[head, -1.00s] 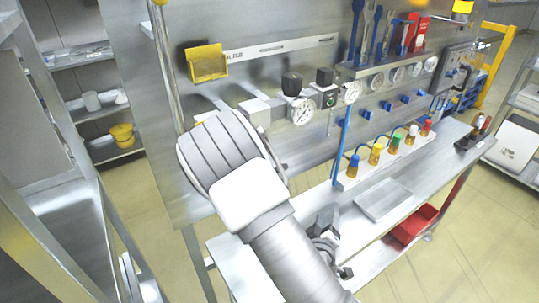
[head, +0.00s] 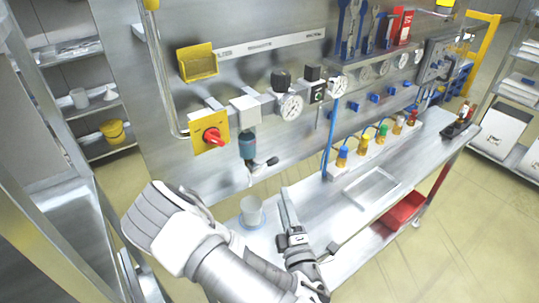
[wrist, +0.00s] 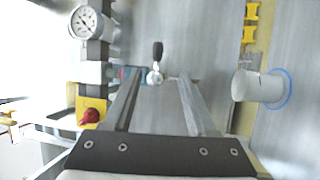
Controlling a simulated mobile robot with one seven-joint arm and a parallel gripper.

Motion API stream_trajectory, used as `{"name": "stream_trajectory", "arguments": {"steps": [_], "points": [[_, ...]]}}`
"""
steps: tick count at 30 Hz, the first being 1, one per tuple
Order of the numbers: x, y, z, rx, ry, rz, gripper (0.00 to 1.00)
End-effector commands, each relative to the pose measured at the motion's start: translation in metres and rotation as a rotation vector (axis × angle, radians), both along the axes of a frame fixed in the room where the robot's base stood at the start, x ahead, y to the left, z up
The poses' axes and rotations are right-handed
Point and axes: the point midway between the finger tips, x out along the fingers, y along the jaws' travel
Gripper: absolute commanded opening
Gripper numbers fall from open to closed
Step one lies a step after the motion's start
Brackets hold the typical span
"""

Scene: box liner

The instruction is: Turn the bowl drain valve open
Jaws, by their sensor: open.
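The bowl drain valve (head: 263,163) is a small metal fitting with a black lever, at the bottom of a teal filter bowl (head: 247,145) on the wall panel. In the wrist view the valve's black lever (wrist: 157,51) points up, above its round metal body. The teal bowl (wrist: 124,73) shows partly behind a finger there. My gripper (head: 286,192) is low in front of the panel, below and slightly right of the valve. In the wrist view my gripper (wrist: 159,80) is open and empty, and the valve appears between its fingers. I see no contact, but depth is hard to judge.
A white cup (head: 252,212) stands on the bench inside a blue ring, left of my gripper. A red knob on a yellow plate (head: 211,137) is left of the bowl. A pressure gauge (head: 290,106) is above right. Several coloured-cap bottles stand right; a flat tray (head: 371,188) lies nearby.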

Motion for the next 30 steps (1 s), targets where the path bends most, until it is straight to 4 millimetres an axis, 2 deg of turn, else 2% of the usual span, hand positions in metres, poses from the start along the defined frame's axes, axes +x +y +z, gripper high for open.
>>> {"name": "stream_trajectory", "arguments": {"steps": [10,14,16,30], "points": [[0.019,0.002,0.006,0.005,-0.013,0.002,0.57],[0.048,0.01,0.014,0.004,-0.017,0.008,0.57],[0.05,0.011,0.008,0.003,-0.015,0.008,0.57],[0.067,0.017,0.013,0.002,-0.02,0.01,0.57]]}}
